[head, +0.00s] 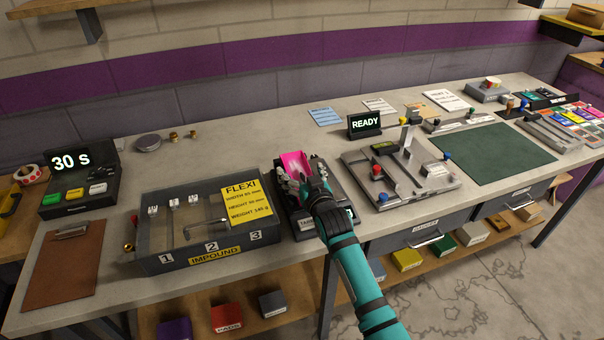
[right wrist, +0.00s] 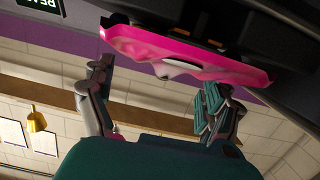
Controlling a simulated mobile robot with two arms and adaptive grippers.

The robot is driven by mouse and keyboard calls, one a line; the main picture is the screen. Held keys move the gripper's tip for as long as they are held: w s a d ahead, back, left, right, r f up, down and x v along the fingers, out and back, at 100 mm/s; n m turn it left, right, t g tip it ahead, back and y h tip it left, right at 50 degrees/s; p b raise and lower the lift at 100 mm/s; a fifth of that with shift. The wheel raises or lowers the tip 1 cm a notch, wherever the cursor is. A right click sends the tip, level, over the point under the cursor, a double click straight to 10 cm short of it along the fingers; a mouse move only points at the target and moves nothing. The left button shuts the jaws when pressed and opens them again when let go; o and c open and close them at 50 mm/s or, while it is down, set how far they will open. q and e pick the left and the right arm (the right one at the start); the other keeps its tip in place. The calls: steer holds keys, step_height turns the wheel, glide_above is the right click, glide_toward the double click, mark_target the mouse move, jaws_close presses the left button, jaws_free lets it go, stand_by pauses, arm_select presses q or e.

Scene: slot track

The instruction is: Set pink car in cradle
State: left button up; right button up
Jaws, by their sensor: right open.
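The pink car (head: 293,163) sits on a dark stand (head: 305,226) in the middle of the bench, partly hidden by my right gripper. My right gripper (head: 305,188) is open at the car's near end. In the right wrist view the pink car (right wrist: 180,58) spans the top of the picture, and the open fingers (right wrist: 155,105) stand apart on either side, with clear space between them. I cannot tell whether they touch the car. Nothing in view is labelled as a cradle; a grey fixture plate (head: 358,168) with clamps lies just right of the stand. My left gripper is out of view.
A grey impound box (head: 165,263) with numbered slots and a yellow FLEXI card (head: 247,203) stands left of the stand. A READY display (head: 365,124) is behind the fixture. A green mat (head: 495,155) gives free room at right. A 30 S display (head: 70,161) stands far left.

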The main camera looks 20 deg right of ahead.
steer(key=shift+r, duration=0.2)
steer(key=s+r, duration=0.2)
steer(key=s, duration=1)
steer(key=shift+d+r+b, duration=0.15)
steer(key=shift+r+b, duration=0.05)
steer(key=shift+b, duration=0.1)
stand_by(0.9)
